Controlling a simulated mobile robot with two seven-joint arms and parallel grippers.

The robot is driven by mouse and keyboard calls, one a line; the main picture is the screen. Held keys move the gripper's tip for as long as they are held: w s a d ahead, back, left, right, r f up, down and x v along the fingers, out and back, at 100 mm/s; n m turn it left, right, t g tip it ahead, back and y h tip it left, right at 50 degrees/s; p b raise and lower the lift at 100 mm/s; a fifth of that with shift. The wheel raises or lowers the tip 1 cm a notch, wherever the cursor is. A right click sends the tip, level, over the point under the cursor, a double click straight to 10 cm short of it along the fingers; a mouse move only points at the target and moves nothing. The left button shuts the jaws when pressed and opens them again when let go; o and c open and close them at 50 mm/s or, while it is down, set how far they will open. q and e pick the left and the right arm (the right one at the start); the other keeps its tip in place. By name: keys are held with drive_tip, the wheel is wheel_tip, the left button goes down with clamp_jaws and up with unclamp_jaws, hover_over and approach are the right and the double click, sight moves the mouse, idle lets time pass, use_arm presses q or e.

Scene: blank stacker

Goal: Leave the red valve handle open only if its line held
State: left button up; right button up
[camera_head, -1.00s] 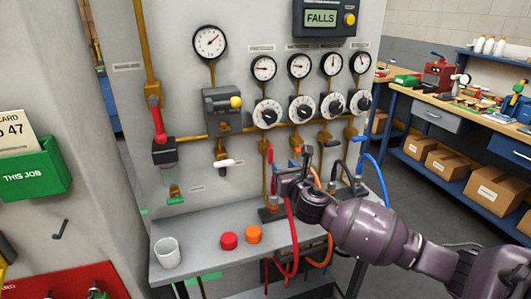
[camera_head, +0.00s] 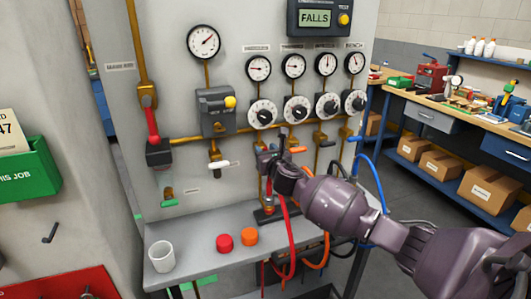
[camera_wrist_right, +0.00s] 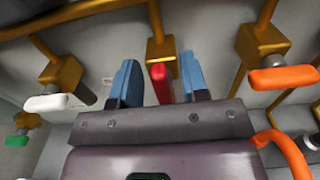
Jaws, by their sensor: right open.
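The red valve handle (camera_wrist_right: 159,84) hangs below a brass valve body (camera_wrist_right: 162,50) in the right wrist view, in line with its pipe. The open fingers of my right gripper (camera_wrist_right: 158,78) stand on either side of it, with gaps visible; I see no contact. In the head view my right gripper (camera_head: 273,160) is at the panel in front of the red line and hides most of that handle. The display (camera_head: 315,18) reads "FALLS". Several small gauges (camera_head: 258,68) sit above black-and-white dials (camera_head: 262,113). My left gripper is out of view.
A white handle (camera_wrist_right: 46,102) and an orange handle (camera_wrist_right: 284,77) flank the red one, both turned sideways. A red hose (camera_head: 290,225) hangs below my right gripper. The shelf (camera_head: 205,245) holds a white cup (camera_head: 161,256), a red cap (camera_head: 224,243) and an orange cap (camera_head: 249,236).

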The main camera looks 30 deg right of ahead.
clamp_jaws()
